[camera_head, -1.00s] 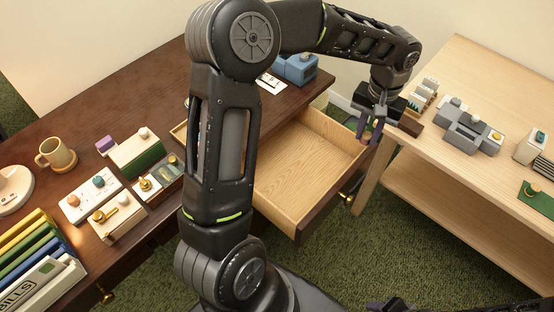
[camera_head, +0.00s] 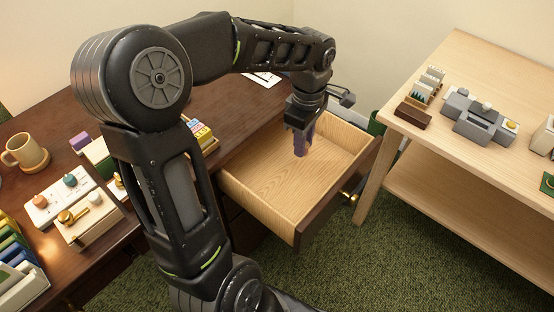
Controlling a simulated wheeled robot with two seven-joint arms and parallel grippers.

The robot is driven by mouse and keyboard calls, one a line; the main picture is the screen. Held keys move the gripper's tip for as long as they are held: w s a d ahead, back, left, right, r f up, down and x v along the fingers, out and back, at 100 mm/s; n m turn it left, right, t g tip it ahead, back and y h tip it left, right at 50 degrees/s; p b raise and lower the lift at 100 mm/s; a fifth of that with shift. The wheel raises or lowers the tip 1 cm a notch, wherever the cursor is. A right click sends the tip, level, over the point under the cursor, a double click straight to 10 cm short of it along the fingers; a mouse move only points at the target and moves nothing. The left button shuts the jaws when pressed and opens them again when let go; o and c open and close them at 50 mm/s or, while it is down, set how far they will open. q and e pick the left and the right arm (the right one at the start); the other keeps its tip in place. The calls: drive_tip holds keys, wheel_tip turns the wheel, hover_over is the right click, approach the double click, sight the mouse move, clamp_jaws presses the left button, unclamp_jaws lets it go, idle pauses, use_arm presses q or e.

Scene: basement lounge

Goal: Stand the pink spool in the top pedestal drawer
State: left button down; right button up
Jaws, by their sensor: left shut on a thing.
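The top pedestal drawer (camera_head: 270,207) is pulled out from the dark desk, and its visible light-wood floor is bare. My left gripper (camera_head: 301,147) points down over the drawer's interior. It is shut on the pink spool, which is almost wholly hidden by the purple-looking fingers. I cannot tell whether the spool touches the drawer floor or how it is tilted. My right gripper is out of view.
The dark desk (camera_head: 65,108) bears a mug (camera_head: 22,152) and several small boxes at left. A light-wood table (camera_head: 455,75) stands at right with a grey organiser (camera_head: 480,120) and a dark brown block (camera_head: 414,116). My left arm hides part of the desk.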

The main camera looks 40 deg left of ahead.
use_arm(q)
hover_over(300, 176)
wheel_tip(300, 176, down, 5)
drive_tip(key=shift+r+b, duration=0.1)
drive_tip(key=shift+b, duration=0.35)
drive_tip(key=shift+s+f+b, duration=0.1)
drive_tip(key=shift+f+b, duration=0.45)
drive_tip(key=shift+f, duration=2)
drive_tip(key=shift+f, duration=0.15)
drive_tip(key=c, duration=1.2)
unclamp_jaws()
